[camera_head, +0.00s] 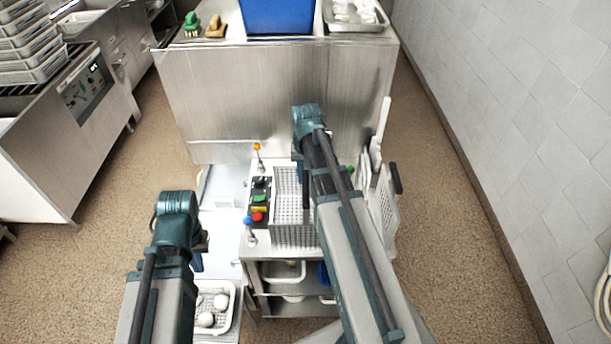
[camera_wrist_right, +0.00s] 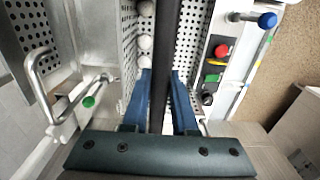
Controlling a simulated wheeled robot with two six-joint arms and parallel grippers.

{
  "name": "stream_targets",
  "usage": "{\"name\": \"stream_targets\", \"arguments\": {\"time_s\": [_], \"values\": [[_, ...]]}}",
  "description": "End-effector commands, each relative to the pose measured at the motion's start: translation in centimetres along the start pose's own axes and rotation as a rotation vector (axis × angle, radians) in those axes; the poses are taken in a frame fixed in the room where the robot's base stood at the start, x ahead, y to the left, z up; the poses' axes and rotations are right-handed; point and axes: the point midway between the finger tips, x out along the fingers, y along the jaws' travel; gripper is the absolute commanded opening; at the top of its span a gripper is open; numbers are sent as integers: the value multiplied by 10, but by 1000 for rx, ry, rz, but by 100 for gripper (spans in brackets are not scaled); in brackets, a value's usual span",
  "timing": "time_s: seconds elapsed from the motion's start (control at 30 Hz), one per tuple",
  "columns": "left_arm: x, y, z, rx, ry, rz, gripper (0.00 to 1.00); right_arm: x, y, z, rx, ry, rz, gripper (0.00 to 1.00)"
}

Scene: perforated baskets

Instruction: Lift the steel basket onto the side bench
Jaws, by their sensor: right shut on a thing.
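The perforated steel basket (camera_head: 294,236) is at the middle of the head view, over the small steel cart. Its perforated wall also shows in the right wrist view (camera_wrist_right: 191,32), with several white balls inside. My right gripper (camera_wrist_right: 164,100) is shut on the basket's dark handle bar (camera_wrist_right: 166,70). The right arm hides much of the basket in the head view, and I cannot tell whether it is raised. My left gripper (camera_head: 197,262) hangs apart at lower left; its finger gap is hidden. A pale low surface (camera_head: 222,190), possibly the side bench, lies left of the cart.
A control panel with buttons (camera_head: 258,202) and knobbed posts stand beside the basket. A white tray with balls (camera_head: 222,326) is at lower left. A large steel counter (camera_head: 270,95) with a blue bin (camera_head: 280,15) stands behind. White panels (camera_head: 384,200) lean at right.

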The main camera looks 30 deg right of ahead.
Motion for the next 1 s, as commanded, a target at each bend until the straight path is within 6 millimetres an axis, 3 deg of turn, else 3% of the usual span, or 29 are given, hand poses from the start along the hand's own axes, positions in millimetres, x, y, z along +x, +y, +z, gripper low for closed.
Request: {"name": "stream_targets", "arguments": {"time_s": [0.03, 0.23, 0.67, 1.0], "values": [[0, 0, 0, 0, 0, 0, 0, 0, 0, 0, 0, 0, 0, 28], [0, 0, 0, 0, 0, 0, 0, 0, 0, 0, 0, 0, 0, 61], [-4, 0, 0, 2, 0, 0, 0, -4, 0, 0, 0, 0, 0, 61], [-39, -4, 2, -5, 0, 1, 0, -39, 0, 0, 0, 0, 0, 61]]}}
